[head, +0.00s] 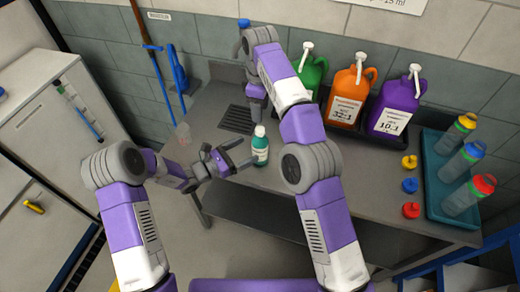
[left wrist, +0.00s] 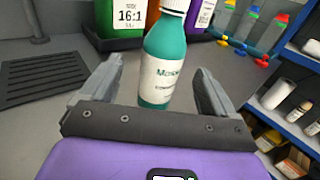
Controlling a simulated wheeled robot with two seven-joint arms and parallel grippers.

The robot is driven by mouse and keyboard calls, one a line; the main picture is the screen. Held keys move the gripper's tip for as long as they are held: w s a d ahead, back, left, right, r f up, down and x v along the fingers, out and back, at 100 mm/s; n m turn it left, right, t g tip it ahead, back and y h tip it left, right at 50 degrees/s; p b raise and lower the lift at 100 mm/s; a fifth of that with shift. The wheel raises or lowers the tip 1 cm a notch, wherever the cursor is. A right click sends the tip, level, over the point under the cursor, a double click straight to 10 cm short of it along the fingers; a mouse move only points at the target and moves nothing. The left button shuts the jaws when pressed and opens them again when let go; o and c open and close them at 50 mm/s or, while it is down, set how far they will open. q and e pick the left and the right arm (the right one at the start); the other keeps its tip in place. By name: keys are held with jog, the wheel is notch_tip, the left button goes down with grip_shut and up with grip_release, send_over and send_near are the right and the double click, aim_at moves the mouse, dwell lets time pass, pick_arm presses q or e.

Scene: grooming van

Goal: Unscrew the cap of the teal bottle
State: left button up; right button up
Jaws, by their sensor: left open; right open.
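The teal bottle (head: 260,152) stands upright on the grey counter, with its white cap (head: 260,130) on top. In the left wrist view the bottle (left wrist: 165,68) stands between the fingertips or just beyond them, and its white cap (left wrist: 177,4) is cut by the top edge. My left gripper (head: 243,155) is open and low beside the bottle, on its left; contact cannot be told. My right gripper (head: 257,116) points down behind the bottle, near the drain grate. It is open, but its fingers are mostly hidden by my right arm.
Green (head: 312,76), orange (head: 347,97) and purple (head: 398,108) jugs stand in a dark tray along the wall. Several loose caps lie right of them, beside a teal tray (head: 432,190) of clear bottles. A drain grate (head: 238,119) is set in the counter.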

aim_at(260, 143)
pick_arm(q)
jog(key=x, duration=0.6)
jog(key=shift+d+r, duration=0.15)
jog(key=shift+d, duration=0.3)
pick_arm(e)
jog(key=shift+s+r, duration=0.2)
jog(key=shift+s, duration=0.05)
